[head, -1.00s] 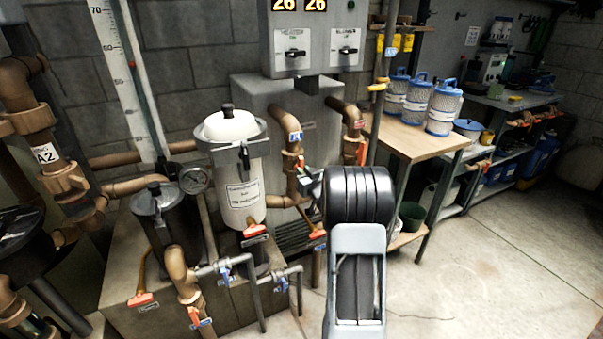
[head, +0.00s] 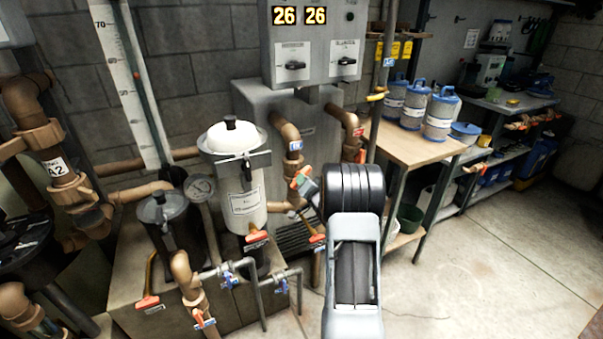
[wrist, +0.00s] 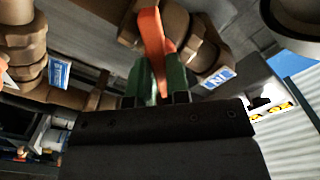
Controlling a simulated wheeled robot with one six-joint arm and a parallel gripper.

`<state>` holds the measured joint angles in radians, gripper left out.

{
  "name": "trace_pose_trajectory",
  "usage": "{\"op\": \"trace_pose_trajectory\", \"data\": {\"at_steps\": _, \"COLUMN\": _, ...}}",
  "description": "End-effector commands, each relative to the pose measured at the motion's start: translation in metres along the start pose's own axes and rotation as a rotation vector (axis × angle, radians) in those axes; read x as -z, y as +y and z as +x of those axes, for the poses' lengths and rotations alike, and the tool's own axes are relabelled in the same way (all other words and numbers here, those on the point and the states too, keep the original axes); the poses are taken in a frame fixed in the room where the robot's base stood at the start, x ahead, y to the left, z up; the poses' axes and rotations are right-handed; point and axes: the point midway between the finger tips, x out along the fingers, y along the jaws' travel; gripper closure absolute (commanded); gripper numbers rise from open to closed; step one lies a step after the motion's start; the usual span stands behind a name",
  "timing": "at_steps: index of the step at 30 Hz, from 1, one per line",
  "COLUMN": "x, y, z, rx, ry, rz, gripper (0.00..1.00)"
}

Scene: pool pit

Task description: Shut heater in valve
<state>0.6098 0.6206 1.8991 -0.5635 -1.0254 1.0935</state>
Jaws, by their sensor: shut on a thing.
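The heater in valve has an orange lever (head: 300,177) on a brown pipe with a blue tag (head: 295,145), left of my arm in the head view. In the wrist view the orange lever (wrist: 152,40) runs down between the green fingers of my gripper (wrist: 155,85). The gripper is shut on the lever. In the head view my gripper (head: 306,186) is small and partly hidden by my own wrist. A blue tag (wrist: 217,77) shows right of the fingers in the wrist view. The lever's lower end is hidden.
A brown pipe with a red tag (head: 359,132) stands just right. A white-lidded filter canister (head: 235,180) stands close on the left. The grey heater box (head: 310,130) is behind. A wooden bench (head: 415,140) with blue-white jugs is to the right. The floor at right is clear.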

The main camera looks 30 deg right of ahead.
Motion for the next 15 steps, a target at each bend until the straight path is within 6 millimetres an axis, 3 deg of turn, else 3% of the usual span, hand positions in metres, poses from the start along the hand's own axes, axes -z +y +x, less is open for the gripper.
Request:
{"op": "trace_pose_trajectory", "data": {"at_steps": 9, "x": 0.0028, "y": -0.0026, "z": 0.0001, "rx": -0.001, "ry": 0.000, "rz": 0.582, "gripper": 1.00}}
{"op": "trace_pose_trajectory", "data": {"at_steps": 15, "x": 0.0011, "y": -0.0009, "z": 0.0000, "rx": 0.000, "ry": 0.000, "rz": 0.799, "gripper": 1.00}}
